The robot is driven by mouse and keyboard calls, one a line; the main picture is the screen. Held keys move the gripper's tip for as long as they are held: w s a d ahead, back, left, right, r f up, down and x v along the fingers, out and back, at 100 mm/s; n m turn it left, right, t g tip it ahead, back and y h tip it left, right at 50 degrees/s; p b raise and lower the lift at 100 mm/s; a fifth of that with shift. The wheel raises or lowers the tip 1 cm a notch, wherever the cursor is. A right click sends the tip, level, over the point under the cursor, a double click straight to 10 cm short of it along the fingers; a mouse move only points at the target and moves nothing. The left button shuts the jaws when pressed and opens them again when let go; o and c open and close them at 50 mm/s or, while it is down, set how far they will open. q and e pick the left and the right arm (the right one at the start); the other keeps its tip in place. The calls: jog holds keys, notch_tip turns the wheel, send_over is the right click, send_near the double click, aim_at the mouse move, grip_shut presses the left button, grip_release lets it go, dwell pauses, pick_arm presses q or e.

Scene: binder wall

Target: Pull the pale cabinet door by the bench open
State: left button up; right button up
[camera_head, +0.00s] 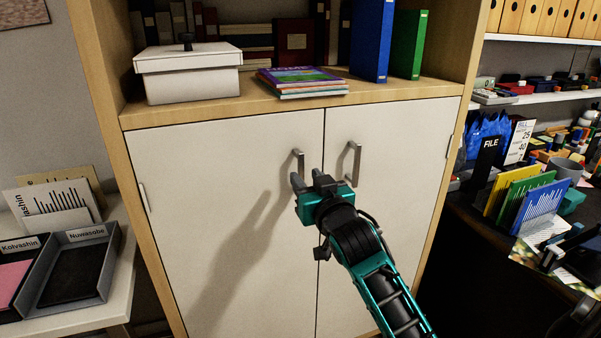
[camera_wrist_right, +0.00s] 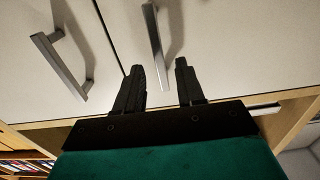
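Two pale cabinet doors, left (camera_head: 215,200) and right (camera_head: 395,150), stand closed side by side. The left door has an upright metal handle (camera_head: 299,165) near the centre seam; the right door has another (camera_head: 355,163). My right gripper (camera_head: 309,179) is open in front of the left handle's lower end. In the right wrist view, which looks turned over, the gripper's fingers (camera_wrist_right: 160,68) are apart, with the left door's handle (camera_wrist_right: 154,40) showing between them. Whether they touch it I cannot tell. The right door's handle (camera_wrist_right: 62,66) is off to the side. My left gripper is out of view.
Above the doors, a shelf (camera_head: 240,108) holds a white lidded box (camera_head: 188,78), magazines (camera_head: 300,80) and binders. A white table with grey trays (camera_head: 85,270) stands at left. A dark, cluttered desk (camera_head: 480,230) stands close at right.

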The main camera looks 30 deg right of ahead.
aim_at(302, 173)
jog(key=shift+x, duration=2.15)
grip_shut()
